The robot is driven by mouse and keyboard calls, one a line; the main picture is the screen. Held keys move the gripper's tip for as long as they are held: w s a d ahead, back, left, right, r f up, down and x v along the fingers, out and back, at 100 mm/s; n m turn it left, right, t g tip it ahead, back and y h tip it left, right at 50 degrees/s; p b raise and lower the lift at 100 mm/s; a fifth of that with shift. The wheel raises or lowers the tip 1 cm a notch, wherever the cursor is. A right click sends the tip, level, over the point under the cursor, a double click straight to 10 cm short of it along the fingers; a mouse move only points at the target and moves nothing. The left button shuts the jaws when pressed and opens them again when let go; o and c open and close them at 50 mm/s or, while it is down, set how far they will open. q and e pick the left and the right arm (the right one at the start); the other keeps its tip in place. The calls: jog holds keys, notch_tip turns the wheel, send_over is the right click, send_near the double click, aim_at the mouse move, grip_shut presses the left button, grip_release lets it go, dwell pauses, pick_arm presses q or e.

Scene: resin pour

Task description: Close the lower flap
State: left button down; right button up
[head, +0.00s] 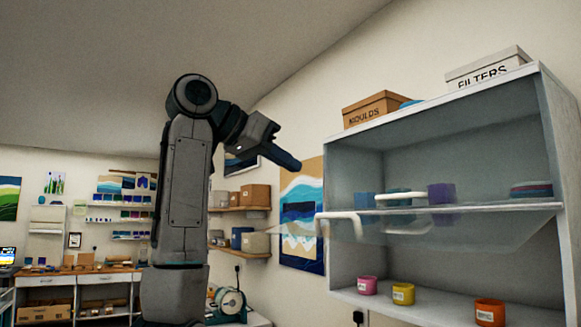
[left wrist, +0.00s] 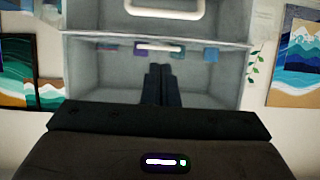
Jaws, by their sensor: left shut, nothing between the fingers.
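The lower flap (head: 470,222) is a clear panel standing out from the cabinet front at the middle shelf, roughly level, so the lower compartment is open. A second white handle (head: 400,195) shows just above the middle shelf. My left gripper (head: 293,164) is shut and empty, raised left of the cabinet and above the flap handle, apart from it. Its fingers also show in the left wrist view (left wrist: 160,72). My right gripper is out of view.
The cabinet (head: 560,150) holds coloured blocks and discs on its middle shelf. Pink (head: 367,285), yellow (head: 403,293) and orange (head: 490,312) cups stand on the lower shelf. MOULDS (head: 375,110) and FILTERS (head: 487,68) boxes sit on top. Wall shelves and a workbench are behind left.

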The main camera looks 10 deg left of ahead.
pick_arm(q)
jog(key=w+d+f+p, duration=0.3)
jog(key=w+d+f, duration=0.3)
jog(key=shift+f, duration=0.4)
